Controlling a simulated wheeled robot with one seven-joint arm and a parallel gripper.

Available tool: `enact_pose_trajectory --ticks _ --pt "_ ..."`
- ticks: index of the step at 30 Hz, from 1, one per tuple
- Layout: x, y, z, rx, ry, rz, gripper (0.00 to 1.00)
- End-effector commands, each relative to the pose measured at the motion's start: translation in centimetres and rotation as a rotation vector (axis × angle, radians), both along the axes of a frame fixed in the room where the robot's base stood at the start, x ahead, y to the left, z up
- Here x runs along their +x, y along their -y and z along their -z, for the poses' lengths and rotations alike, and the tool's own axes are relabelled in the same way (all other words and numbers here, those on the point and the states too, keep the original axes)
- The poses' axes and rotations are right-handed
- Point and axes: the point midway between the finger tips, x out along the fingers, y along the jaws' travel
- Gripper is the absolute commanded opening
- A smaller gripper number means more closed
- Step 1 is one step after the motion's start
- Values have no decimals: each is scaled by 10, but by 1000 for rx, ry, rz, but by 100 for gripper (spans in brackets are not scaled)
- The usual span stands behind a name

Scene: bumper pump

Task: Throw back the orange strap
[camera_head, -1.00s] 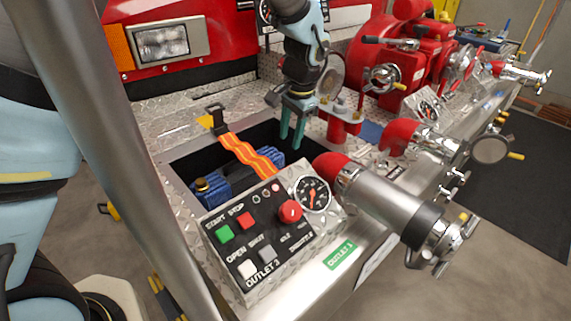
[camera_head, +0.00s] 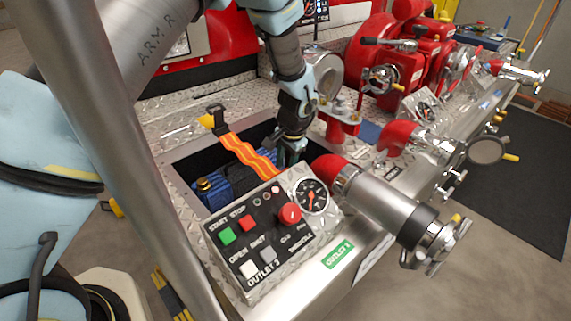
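The orange strap (camera_head: 246,156) with yellow stripes lies across the blue pump (camera_head: 216,181) inside the dark recess of the bumper. Its upper end meets a black buckle (camera_head: 215,118) on the diamond-plate rim, with a yellow piece beside it. Its lower end goes out of sight behind the control panel. My gripper (camera_head: 287,158) points down into the recess, just right of the strap's lower part. Its fingertips are partly hidden, and I cannot tell whether they touch the strap or how far apart they are.
The control panel (camera_head: 263,240) with buttons and a gauge stands in front of the recess. A silver nozzle with a red base (camera_head: 385,205) lies to its right. A red post (camera_head: 340,125) stands close to my arm's right. A metal pole crosses the left side.

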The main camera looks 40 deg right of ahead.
Motion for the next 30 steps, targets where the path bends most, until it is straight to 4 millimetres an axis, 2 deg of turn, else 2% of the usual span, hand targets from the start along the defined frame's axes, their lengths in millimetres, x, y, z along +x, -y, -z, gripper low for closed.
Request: enact_pose_trajectory --ticks 3,15,30 --pt "0 0 0 0 0 0 42" --pt "0 0 0 0 0 -1 0" --pt "0 0 -1 0 0 -1 0"
